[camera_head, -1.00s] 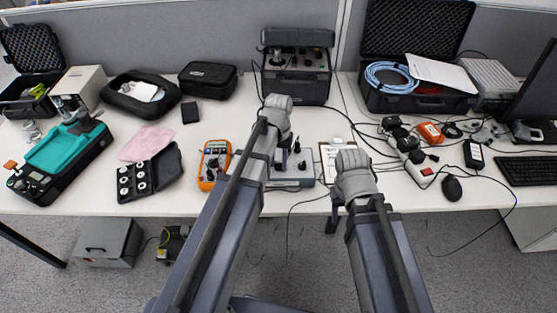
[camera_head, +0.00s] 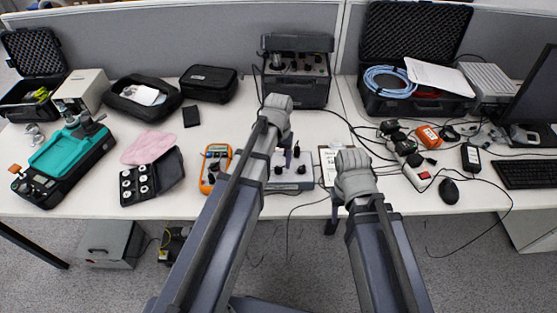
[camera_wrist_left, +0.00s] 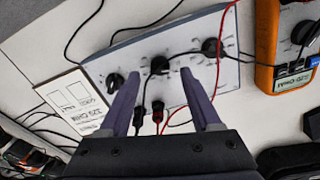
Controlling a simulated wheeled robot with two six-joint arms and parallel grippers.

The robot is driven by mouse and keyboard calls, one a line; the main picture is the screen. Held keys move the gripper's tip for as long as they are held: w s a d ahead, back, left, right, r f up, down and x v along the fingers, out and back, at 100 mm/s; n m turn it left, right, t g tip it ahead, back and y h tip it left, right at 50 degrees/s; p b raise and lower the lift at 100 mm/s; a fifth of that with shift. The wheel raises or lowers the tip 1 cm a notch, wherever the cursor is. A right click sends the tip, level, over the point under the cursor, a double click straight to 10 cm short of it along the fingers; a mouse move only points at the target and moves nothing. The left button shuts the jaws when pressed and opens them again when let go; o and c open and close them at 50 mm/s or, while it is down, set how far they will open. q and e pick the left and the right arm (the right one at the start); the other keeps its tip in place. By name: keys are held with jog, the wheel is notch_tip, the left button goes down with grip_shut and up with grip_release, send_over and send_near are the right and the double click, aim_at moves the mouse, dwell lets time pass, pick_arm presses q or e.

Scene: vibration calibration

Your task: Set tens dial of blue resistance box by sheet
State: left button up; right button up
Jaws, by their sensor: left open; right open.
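The resistance box (camera_head: 292,185) is a pale blue-grey box at the front middle of the table. In the left wrist view its panel (camera_wrist_left: 187,48) carries a row of black dials, with a middle dial (camera_wrist_left: 159,64) between two others. My left gripper (camera_wrist_left: 161,76) is open over the panel, its fingers to either side of the middle dial; contact cannot be told. A white sheet (camera_wrist_left: 73,101) with printed boxes and large lettering lies beside the box. My right gripper (camera_head: 333,225) hangs right of the box, near the front edge; its fingers are hardly visible.
An orange multimeter (camera_head: 213,168) stands left of the box. Black and red leads run over and beside the panel. A black-and-grey instrument (camera_head: 296,78) stands behind. A power strip (camera_head: 417,176) and mouse (camera_head: 449,191) lie to the right.

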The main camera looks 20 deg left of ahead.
pick_arm(q)
notch_tip(320, 180, up, 6)
jog(key=p, duration=0.4)
jog(key=shift+f+p, duration=0.15)
jog(key=shift+p, duration=0.2)
jog(key=shift+f, duration=0.1)
jog(key=s+d+m+y, duration=0.1)
jog(key=s+d+m, duration=0.3)
jog(key=s+d, duration=0.6)
jog(key=s, duration=0.4)
jog(key=shift+s+d, duration=0.3)
jog(key=shift+s, duration=0.05)
